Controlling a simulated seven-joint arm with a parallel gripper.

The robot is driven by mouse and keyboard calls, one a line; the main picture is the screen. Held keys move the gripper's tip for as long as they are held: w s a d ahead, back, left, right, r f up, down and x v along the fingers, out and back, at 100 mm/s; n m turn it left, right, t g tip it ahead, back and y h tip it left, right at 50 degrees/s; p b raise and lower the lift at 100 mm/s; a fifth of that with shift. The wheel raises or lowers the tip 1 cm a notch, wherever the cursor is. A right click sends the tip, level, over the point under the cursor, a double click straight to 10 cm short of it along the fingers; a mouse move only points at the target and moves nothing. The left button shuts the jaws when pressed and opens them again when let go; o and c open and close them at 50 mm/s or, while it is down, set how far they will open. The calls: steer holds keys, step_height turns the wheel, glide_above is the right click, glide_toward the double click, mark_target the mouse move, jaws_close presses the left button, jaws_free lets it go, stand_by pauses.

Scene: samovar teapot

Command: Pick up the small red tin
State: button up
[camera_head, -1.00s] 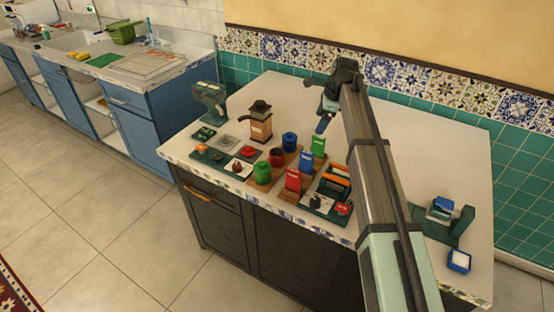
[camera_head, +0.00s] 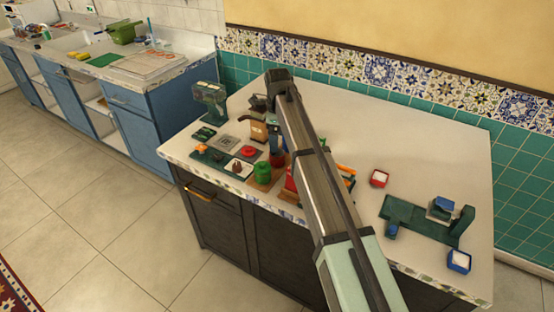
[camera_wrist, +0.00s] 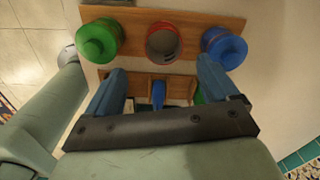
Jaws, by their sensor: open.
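The small red tin (camera_head: 278,158) is round and stands in the middle of a row on a wooden board, mostly behind my gripper in the head view. In the wrist view the red tin (camera_wrist: 163,43) shows an open top, between a green tin (camera_wrist: 100,40) on the left and a blue tin (camera_wrist: 225,47) on the right. My gripper (camera_head: 275,143) is over this row. In the wrist view my gripper (camera_wrist: 162,70) is open, its blue fingers wide apart, with the red tin ahead of the gap between them. Nothing is held.
A wooden rack with a blue packet (camera_wrist: 157,94) lies between the fingers in the wrist view. The counter's back right is clear.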

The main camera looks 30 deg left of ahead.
mark_target(277, 155)
steer(key=f, duration=0.9)
steer(key=shift+w+a+f, duration=0.2)
steer(key=shift+w+a, duration=0.05)
steer(key=c, duration=1.1)
steer(key=shift+c, duration=0.2)
steer(key=shift+r, duration=0.15)
